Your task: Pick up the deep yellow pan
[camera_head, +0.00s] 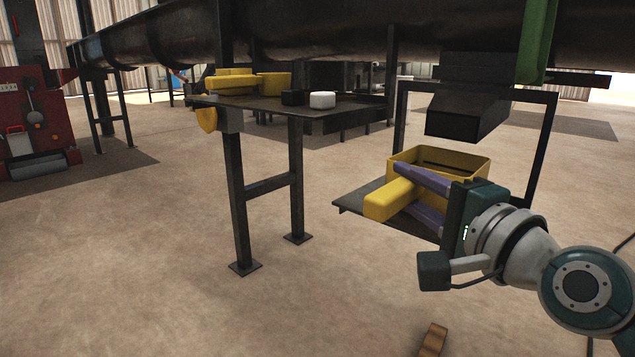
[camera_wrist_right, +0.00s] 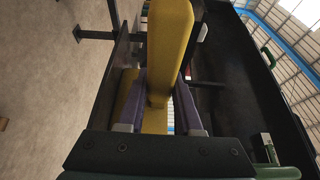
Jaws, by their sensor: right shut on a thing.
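The deep yellow pan (camera_head: 472,163) is an open box-like vessel in the head view, at the dark shelf below the chute on the right. A thick yellow bar (camera_head: 390,200), which looks like its handle, projects toward the lower left. My right gripper (camera_head: 422,197) has its purple fingers shut on this bar, one on each side. In the right wrist view the bar (camera_wrist_right: 170,50) stands between the two fingers (camera_wrist_right: 168,98). The fingers and bar hide part of the pan. I cannot tell whether the pan touches the shelf. My left gripper is not in view.
The dark shelf (camera_head: 358,199) lies under the pan, with a frame (camera_head: 546,135) around it and a dark chute (camera_head: 466,118) above. A dark table (camera_head: 258,102) at the left holds yellow pieces, a black block (camera_head: 293,97) and a white block (camera_head: 322,100). The floor in front is mostly clear.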

